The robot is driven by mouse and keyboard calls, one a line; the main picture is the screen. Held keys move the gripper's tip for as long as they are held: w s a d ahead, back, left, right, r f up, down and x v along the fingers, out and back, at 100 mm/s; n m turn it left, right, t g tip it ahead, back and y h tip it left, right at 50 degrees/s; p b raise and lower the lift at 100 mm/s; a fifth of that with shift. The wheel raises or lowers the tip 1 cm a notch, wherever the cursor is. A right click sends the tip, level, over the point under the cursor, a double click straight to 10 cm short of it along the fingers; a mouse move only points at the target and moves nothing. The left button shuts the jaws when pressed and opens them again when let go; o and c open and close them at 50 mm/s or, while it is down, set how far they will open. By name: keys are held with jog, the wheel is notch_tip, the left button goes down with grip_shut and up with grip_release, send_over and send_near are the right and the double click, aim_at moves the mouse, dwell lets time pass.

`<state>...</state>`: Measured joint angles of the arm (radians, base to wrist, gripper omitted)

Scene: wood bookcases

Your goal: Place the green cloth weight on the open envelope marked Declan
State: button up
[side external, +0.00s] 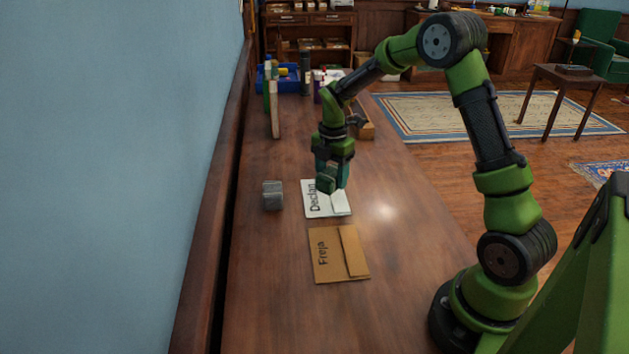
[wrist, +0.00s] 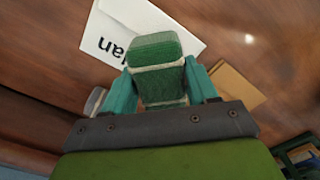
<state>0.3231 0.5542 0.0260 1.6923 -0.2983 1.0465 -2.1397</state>
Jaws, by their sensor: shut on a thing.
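The green cloth weight (wrist: 156,52) is held between the teal fingers of my gripper (wrist: 160,85) in the wrist view. In the side view my gripper (side external: 331,180) points down over the envelope marked Declan (side external: 312,200), with the green weight (side external: 326,184) at its tip. The Declan envelope is white and lies on the table, with its flap side to the right. It also shows in the wrist view (wrist: 112,28), partly hidden behind the weight. The weight appears above the envelope; whether it touches the paper I cannot tell.
A brown envelope marked Freja (side external: 325,262) lies nearer the camera. A grey block (side external: 273,195) stands left of the white envelope. Upright books (side external: 274,108), a blue bin (side external: 267,78) and a wooden box (side external: 362,122) stand farther back. The near table (side external: 270,310) is clear.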

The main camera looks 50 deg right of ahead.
jog(key=shift+w+d+f, duration=0.1)
jog(key=shift+w+d, duration=0.15)
jog(key=shift+w, duration=0.45)
jog(key=shift+w+d, duration=0.2)
jog(key=shift+w, duration=0.45)
jog(key=shift+f, duration=1.75)
jog(key=shift+f, duration=0.45)
jog(key=o, duration=1.5)
